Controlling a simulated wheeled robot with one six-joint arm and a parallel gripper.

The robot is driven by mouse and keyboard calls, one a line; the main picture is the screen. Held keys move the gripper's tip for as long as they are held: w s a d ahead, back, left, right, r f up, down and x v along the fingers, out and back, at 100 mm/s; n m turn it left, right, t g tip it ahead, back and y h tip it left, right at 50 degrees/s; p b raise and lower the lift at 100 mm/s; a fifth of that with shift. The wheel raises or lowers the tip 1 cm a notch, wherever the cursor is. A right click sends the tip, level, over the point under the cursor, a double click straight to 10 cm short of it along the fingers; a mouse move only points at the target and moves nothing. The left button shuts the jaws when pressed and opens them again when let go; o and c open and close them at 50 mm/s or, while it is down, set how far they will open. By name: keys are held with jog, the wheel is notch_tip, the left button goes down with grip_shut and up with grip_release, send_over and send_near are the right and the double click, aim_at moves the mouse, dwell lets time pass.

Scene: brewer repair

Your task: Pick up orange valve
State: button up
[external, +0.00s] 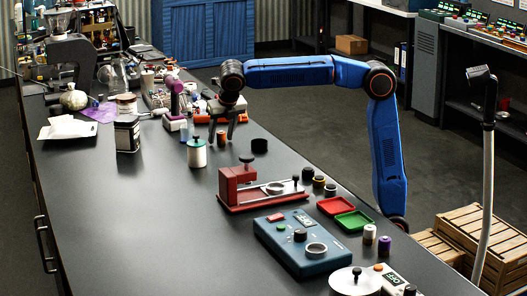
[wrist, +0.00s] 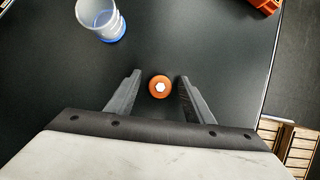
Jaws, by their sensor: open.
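The orange valve (wrist: 159,88), a small round orange piece with a white hexagonal centre, stands on the dark bench between my fingers in the wrist view. It shows as a small orange-brown piece (external: 220,138) under my gripper in the external view. My gripper (wrist: 159,80) is open and points down, with one finger on each side of the valve and a gap on both sides. In the external view my gripper (external: 221,136) reaches down to the bench around the valve. The exact height of the fingertips above the bench is hard to tell.
A clear cup with a blue base (wrist: 101,18) stands beyond my left finger. An orange object (wrist: 266,5) lies at the upper right. A white jar with a dark knob (external: 197,154) and a red press (external: 250,188) stand nearby. Bench around the valve is clear.

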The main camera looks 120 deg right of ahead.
grip_shut()
